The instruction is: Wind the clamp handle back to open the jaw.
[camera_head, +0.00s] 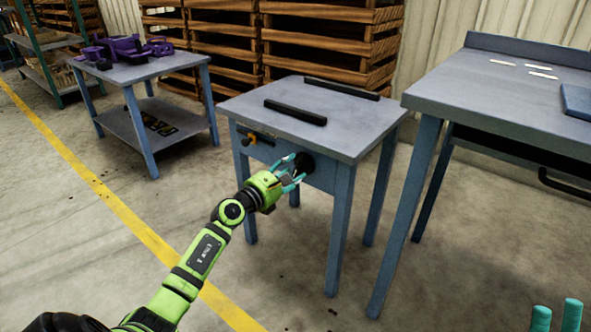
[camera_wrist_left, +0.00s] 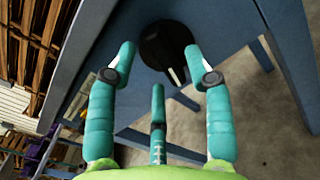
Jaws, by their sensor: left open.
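The clamp handle is a round black wheel (camera_head: 304,163) on the front side of a small blue-legged table (camera_head: 290,98). Two black jaw bars lie on its grey top, a front bar (camera_head: 295,112) and a back bar (camera_head: 341,89), with a gap between them. My left gripper (camera_head: 287,168) is open at the wheel. In the left wrist view the black wheel (camera_wrist_left: 165,42) and a pale-tipped grip on it lie just beyond and between the spread teal fingers (camera_wrist_left: 160,65). I cannot tell whether they touch. Only the teal fingertips of my right gripper (camera_head: 556,312) show.
A small yellow-and-black fitting (camera_head: 250,139) sits on the table front, left of the wheel. A taller workbench (camera_head: 500,95) stands close on the right. A table with purple parts (camera_head: 125,47) is at the back left. Open floor lies in front.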

